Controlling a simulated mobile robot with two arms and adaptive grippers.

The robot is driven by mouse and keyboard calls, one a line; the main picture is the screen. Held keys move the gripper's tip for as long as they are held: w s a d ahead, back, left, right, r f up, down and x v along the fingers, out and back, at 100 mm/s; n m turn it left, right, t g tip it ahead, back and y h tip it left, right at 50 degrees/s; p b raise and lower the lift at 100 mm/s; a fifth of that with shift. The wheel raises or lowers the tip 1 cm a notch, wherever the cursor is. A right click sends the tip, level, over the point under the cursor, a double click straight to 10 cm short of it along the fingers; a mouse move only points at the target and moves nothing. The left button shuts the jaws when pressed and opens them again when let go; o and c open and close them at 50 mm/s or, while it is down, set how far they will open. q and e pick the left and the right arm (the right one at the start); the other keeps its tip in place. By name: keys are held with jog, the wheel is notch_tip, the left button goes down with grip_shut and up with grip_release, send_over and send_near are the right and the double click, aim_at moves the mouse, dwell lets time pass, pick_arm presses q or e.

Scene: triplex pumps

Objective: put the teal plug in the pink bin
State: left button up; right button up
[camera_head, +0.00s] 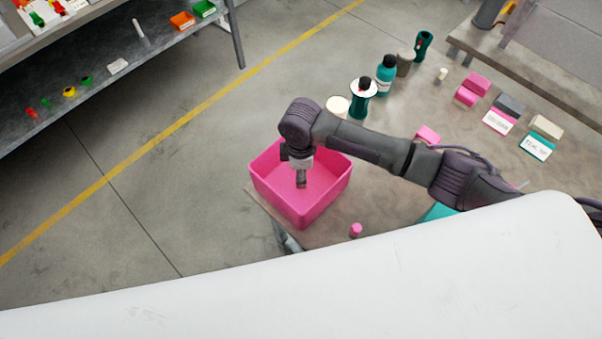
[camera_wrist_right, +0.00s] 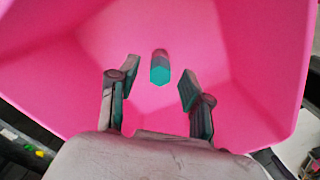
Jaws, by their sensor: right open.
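The pink bin (camera_head: 325,205) stands on the near left corner of the table. My right gripper (camera_head: 301,184) points down over the inside of the bin. In the right wrist view my right gripper (camera_wrist_right: 157,95) is open, its fingers spread apart. The teal plug (camera_wrist_right: 160,72), with a hexagonal teal end and a greyish body, shows beyond and between the fingertips, apart from both. Pink bin surface (camera_wrist_right: 225,50) surrounds it; I cannot tell whether it rests on the floor of the bin. The plug is not discernible in the head view. My left gripper is not in view.
A pink cap-like piece (camera_head: 356,230) stands right of the bin. A teal container (camera_head: 437,212) is mostly hidden under my right arm. Bottles (camera_head: 385,75) and labelled boxes (camera_head: 498,121) stand farther back. A shelf (camera_head: 110,60) is at the left beyond open floor.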

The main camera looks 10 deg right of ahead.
notch_tip(320, 180, up, 11)
jog(key=b, duration=0.1)
jog(key=shift+f, duration=0.15)
dwell(0.5)
